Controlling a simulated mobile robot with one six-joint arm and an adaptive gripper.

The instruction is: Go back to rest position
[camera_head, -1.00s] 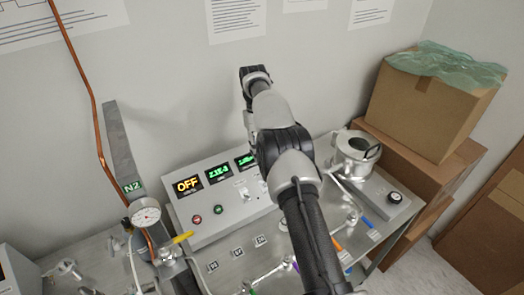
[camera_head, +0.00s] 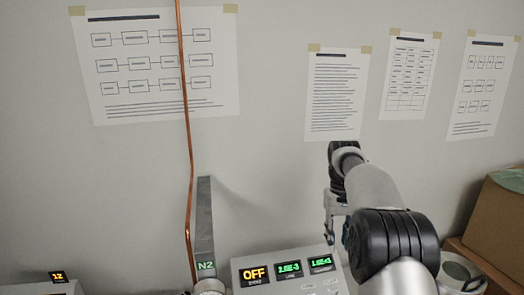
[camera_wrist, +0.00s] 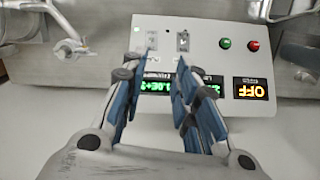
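My gripper (camera_head: 335,215) hangs below my wrist in the head view, in front of the wall and just above the control panel (camera_head: 242,272). In the wrist view its two blue-padded fingers (camera_wrist: 164,62) stand apart with nothing between them. The control panel (camera_wrist: 210,60) shows upside down beyond the fingertips. Its displays read OFF in orange and green figures; a green and a red button sit beside them. The fingers partly cover the green displays. My arm covers the panel's right side in the head view.
A copper pipe (camera_head: 188,150) runs up the wall near a grey N2 post (camera_head: 205,220). Paper sheets (camera_head: 337,95) are taped to the wall. A metal vessel (camera_head: 460,272) and a cardboard box (camera_head: 497,225) stand at right.

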